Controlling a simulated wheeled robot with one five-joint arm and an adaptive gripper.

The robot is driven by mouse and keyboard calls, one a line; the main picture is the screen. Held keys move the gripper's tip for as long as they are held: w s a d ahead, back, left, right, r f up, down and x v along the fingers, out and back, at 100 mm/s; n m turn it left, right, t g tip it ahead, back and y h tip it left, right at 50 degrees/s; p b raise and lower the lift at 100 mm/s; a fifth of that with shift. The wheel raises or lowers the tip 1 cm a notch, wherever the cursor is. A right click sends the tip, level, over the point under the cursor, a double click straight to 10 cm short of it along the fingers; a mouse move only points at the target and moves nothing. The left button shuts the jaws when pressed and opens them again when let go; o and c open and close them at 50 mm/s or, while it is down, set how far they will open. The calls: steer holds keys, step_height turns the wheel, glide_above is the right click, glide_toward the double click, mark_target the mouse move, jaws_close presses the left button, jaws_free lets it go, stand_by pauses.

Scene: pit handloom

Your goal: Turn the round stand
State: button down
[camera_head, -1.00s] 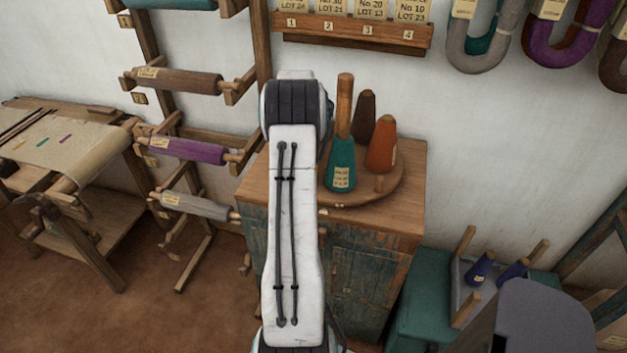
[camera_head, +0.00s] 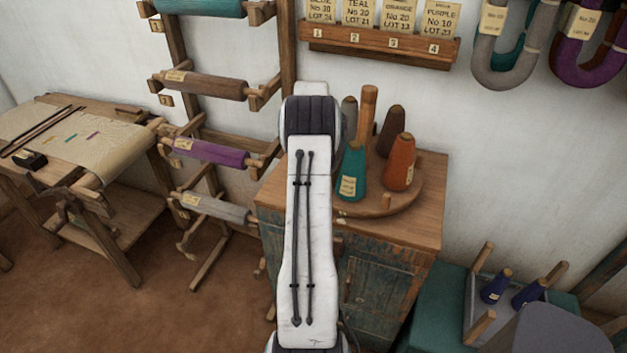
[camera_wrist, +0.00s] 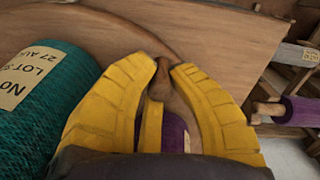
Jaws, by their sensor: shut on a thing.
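The round stand (camera_head: 362,207) is a wooden disc on a cabinet. It bears a central wooden post (camera_head: 369,105), a teal cone (camera_head: 352,174), an orange cone (camera_head: 399,162), a dark brown cone (camera_head: 391,130) and a partly hidden grey cone (camera_head: 349,108). A short peg (camera_head: 387,201) stands at its front edge. The teal cone (camera_wrist: 48,105) is left of the fingers. My arm hides the gripper in the head view.
The cabinet (camera_head: 432,200) stands against the wall. A rack with yarn rolls (camera_head: 208,152) stands to its left, and a loom table (camera_head: 60,145) is further left. Hanks hang at upper right.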

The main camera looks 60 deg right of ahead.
steer(key=shift+a+f, duration=0.1)
steer(key=c, duration=1.1)
jaws_free()
steer(key=shift+c, duration=0.2)
steer(key=shift+r, duration=0.2)
step_height(320, 180, up, 12)
steer(key=shift+f, duration=0.15)
steer(key=shift+w, duration=0.1)
